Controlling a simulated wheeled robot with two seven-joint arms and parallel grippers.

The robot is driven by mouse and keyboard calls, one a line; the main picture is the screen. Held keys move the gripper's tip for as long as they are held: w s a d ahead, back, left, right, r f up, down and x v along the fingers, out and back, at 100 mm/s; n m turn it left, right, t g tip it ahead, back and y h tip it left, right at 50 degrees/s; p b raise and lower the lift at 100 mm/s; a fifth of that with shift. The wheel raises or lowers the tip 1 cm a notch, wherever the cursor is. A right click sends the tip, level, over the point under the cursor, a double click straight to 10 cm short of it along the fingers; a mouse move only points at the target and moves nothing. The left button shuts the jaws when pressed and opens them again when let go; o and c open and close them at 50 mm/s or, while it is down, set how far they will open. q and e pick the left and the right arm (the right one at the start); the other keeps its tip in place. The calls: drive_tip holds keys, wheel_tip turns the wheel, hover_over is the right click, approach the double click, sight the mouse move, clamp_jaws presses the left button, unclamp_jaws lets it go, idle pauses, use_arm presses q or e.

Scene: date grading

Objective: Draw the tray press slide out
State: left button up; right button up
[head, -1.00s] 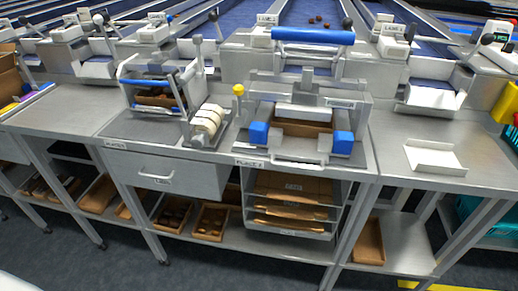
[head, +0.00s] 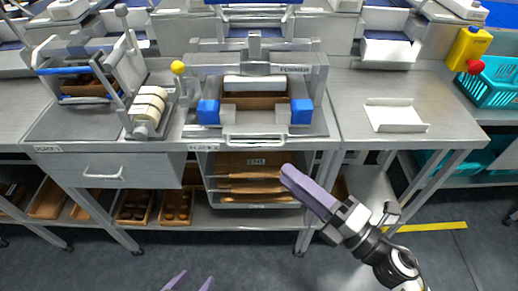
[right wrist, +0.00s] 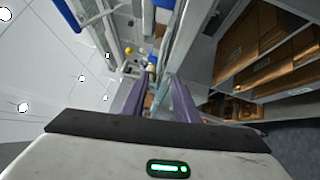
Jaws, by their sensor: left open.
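The tray press (head: 256,70) stands on the steel bench at the centre of the head view. A brown tray (head: 254,103) sits in it between two blue blocks (head: 208,112). The slide's pale handle bar (head: 255,140) shows at the press's front edge. My right gripper (head: 287,174) is below and right of the handle, apart from it, pointing up toward the bench. Its two purple fingers are apart in the right wrist view (right wrist: 160,80), with nothing clearly held between them. My left gripper (head: 191,283) shows only its fingertips at the bottom edge, open and empty, well away from the press.
A shelf unit (head: 252,200) with stacked brown cardboard sits under the press. A drawer (head: 105,174) is at left. A second lever device (head: 105,85) stands left of the press. A white tray (head: 396,117) lies on the right bench. The floor in front is clear.

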drive_tip(key=p+x, duration=0.1)
drive_tip(key=x, duration=0.9)
drive_tip(key=shift+s, duration=0.1)
clamp_jaws()
idle(1.1)
